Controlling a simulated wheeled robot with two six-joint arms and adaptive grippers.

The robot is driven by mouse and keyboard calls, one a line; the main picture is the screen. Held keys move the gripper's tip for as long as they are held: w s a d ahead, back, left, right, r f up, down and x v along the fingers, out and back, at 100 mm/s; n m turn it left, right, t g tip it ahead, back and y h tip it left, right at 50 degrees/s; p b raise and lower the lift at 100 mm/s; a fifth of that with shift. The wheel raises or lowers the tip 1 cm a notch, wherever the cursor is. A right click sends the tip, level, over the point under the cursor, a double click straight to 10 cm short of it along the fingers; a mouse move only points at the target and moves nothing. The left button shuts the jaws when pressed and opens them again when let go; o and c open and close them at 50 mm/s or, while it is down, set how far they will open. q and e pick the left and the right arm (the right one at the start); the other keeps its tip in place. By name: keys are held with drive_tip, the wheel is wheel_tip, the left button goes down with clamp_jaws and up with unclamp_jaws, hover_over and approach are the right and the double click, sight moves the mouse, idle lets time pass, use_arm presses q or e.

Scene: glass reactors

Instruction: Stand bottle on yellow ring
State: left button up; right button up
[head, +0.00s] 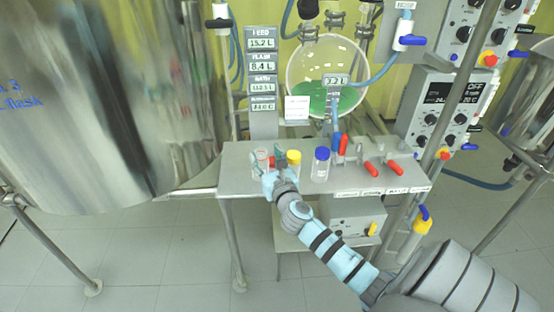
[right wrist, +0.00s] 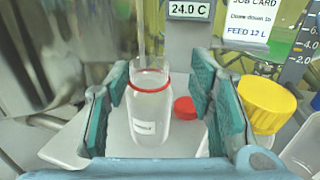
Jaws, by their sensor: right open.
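A clear open bottle (right wrist: 150,115) with a red band at its neck and a white label stands upright between the fingers of my right gripper (right wrist: 161,88) in the right wrist view. The fingers are open, with a gap on the right side; whether the left finger touches it I cannot tell. In the head view the bottle (head: 261,155) is small beside my right gripper (head: 269,163) on the shelf. A yellow-capped bottle (right wrist: 268,102) stands to the right, also in the head view (head: 294,157). I cannot make out a yellow ring. My left gripper is out of view.
A red cap (right wrist: 185,108) lies just behind the bottle. A blue-capped bottle (head: 320,164) stands farther right on the grey shelf (head: 240,178). Red-handled valves (head: 371,170) crowd its right end. A display post (head: 263,90) rises behind, and a large steel vessel (head: 100,100) fills the left.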

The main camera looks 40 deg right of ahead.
drive_tip(key=v, duration=1.2)
drive_tip(key=shift+f+p, duration=0.25)
drive_tip(key=shift+p, duration=0.15)
